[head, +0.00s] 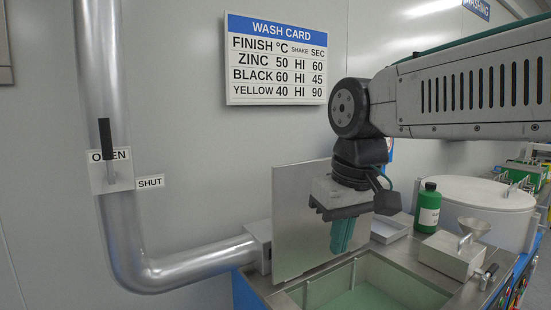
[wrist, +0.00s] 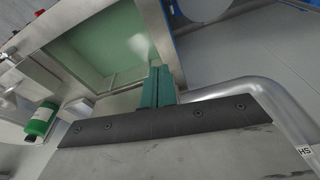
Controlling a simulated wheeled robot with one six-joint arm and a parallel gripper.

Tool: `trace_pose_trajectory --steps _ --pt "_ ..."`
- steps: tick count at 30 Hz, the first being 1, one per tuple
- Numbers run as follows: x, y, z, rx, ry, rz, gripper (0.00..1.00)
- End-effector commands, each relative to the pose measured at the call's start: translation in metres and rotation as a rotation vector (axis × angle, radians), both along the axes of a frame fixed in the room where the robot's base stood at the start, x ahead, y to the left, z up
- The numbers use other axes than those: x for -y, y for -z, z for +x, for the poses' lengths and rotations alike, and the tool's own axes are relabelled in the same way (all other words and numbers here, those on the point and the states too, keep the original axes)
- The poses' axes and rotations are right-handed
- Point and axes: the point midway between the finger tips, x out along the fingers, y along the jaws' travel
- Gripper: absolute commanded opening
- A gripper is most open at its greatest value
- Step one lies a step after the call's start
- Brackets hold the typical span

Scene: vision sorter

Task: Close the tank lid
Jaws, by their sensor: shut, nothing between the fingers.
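The tank (head: 403,266) stands open at the bottom of the head view, with pale green liquid inside. Its lid (head: 297,215) is a flat grey plate standing upright along the tank's left side. My gripper (head: 342,250) points down with its green fingers shut and empty, over the tank and to the right of the lid in the picture. Whether the fingers touch the lid cannot be told. In the wrist view the shut fingers (wrist: 157,86) are beside the tank opening, and the liquid (wrist: 105,42) shows beyond them. The lid is not clear there.
A green bottle (head: 428,208), a white tray (head: 388,230) and a metal box with a funnel (head: 453,254) stand behind and right of the tank. A large white round drum (head: 475,205) is farther back. A thick metal pipe (head: 195,265) runs in from the left.

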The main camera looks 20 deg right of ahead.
Motion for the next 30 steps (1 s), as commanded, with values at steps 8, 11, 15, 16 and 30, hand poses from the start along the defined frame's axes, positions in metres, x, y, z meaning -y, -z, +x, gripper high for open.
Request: trace_pose_trajectory --steps 8,11,15,16,30 --pt "-0.006 -0.119 0.166 0.092 -0.088 0.011 0.0" --pt "-0.008 -0.143 0.21 0.12 -0.113 0.013 0.0" --pt "-0.009 -0.162 0.249 0.148 -0.137 0.013 0.0" --pt "-0.009 -0.165 0.254 0.152 -0.14 0.012 0.0" --pt "-0.013 -0.117 0.284 0.158 -0.149 0.013 0.0"
